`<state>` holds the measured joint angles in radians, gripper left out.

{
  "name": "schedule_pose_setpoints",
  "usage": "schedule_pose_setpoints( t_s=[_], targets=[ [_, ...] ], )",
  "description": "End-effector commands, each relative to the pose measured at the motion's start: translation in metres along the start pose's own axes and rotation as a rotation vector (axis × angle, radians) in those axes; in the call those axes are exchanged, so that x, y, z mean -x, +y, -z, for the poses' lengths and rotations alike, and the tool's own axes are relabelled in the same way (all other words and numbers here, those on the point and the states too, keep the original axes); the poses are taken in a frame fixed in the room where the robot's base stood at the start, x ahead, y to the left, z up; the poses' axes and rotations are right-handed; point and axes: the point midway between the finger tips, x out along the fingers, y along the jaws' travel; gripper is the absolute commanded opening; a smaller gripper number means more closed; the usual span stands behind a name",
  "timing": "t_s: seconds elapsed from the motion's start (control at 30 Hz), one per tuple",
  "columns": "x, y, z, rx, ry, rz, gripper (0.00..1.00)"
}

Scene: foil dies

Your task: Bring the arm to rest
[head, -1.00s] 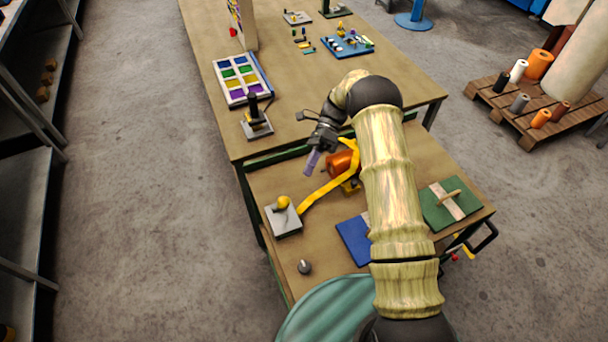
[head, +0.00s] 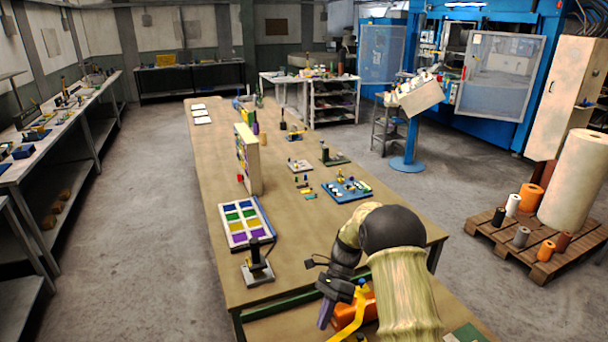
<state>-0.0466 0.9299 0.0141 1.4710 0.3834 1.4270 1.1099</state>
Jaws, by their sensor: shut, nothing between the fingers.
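My gripper (head: 326,314) shows in the head view near the bottom edge, with its purple fingers pointing down. It is shut, with nothing held. It is just left of an orange object (head: 352,310) with a yellow strip (head: 350,332), over the nearer, lower table. I cannot tell whether it touches either of them. My arm, in a yellowish sleeve, rises from the bottom edge and bends at a dark joint toward the gripper. Most of the lower table is cut off below the picture.
The long table (head: 215,175) stands just beyond, holding a tray of coloured squares (head: 246,222), a black-handled stand (head: 257,265) and a blue board (head: 347,190) with small parts. A pallet of spools (head: 540,262) stands at right. The floor at left is clear.

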Motion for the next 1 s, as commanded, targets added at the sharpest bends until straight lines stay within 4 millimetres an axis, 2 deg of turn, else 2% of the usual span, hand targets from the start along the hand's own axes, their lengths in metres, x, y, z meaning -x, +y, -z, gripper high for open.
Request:
schedule_pose_setpoints(
  t_s=[0.2,0.47,0.8,1.0],
  targets=[
    [0.012,0.043,0.007,0.248,0.190,0.134,0.00],
    [0.017,0.099,0.016,0.565,0.452,0.229,0.00],
    [0.005,0.174,0.023,0.993,0.835,0.249,0.00],
    [-0.005,0.201,0.024,1.161,0.995,0.226,0.00]
  ],
)
